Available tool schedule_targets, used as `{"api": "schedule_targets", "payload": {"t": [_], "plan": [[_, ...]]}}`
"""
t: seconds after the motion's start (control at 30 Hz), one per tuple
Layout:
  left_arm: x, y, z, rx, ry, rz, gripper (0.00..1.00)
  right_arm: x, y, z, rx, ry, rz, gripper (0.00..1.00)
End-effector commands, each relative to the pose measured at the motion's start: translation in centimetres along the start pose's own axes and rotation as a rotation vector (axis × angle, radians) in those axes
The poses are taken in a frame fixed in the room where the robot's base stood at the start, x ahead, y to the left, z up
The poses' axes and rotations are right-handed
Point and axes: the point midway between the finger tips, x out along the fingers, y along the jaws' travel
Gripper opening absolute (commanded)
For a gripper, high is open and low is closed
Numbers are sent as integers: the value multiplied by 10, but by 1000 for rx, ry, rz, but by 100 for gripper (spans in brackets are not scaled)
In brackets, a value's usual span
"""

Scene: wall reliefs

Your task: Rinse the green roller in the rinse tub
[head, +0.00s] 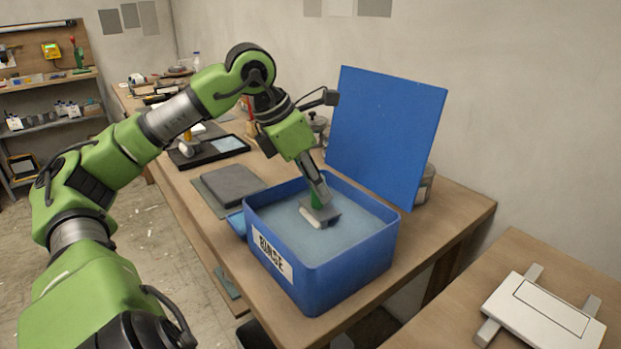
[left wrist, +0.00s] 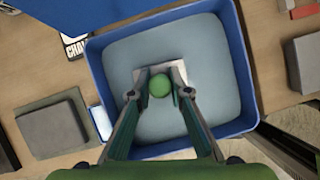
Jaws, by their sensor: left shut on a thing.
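The rinse tub (head: 330,275) is a blue open box with a white label, full of cloudy pale water, on the wooden bench; its rim also shows in the left wrist view (left wrist: 243,75). My left gripper (head: 320,195) points down into the tub and is shut on the green roller (head: 317,201). The roller's round green handle end (left wrist: 160,86) sits between the fingertips in the left wrist view. Its pale roller part is at the water surface, near the middle of the tub; I cannot tell how deep it dips. My right gripper is not in view.
A blue panel (head: 385,135) stands upright behind the tub. A dark grey slab (head: 232,187) lies on the bench to its left, with a black tray (head: 207,150) farther back. A white plate-like object (head: 543,314) lies on another wooden table at the right.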

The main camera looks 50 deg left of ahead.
Motion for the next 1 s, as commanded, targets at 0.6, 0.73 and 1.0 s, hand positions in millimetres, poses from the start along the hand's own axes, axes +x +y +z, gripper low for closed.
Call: {"api": "schedule_targets", "payload": {"t": [0.6, 0.73, 1.0], "plan": [[1, -54, 14, 2, 2, 1, 1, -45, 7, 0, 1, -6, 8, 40], [4, -60, 14, 1, 0, -1, 1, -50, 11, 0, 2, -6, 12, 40], [6, -62, 14, 0, -1, -1, 1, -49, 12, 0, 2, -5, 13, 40]]}}
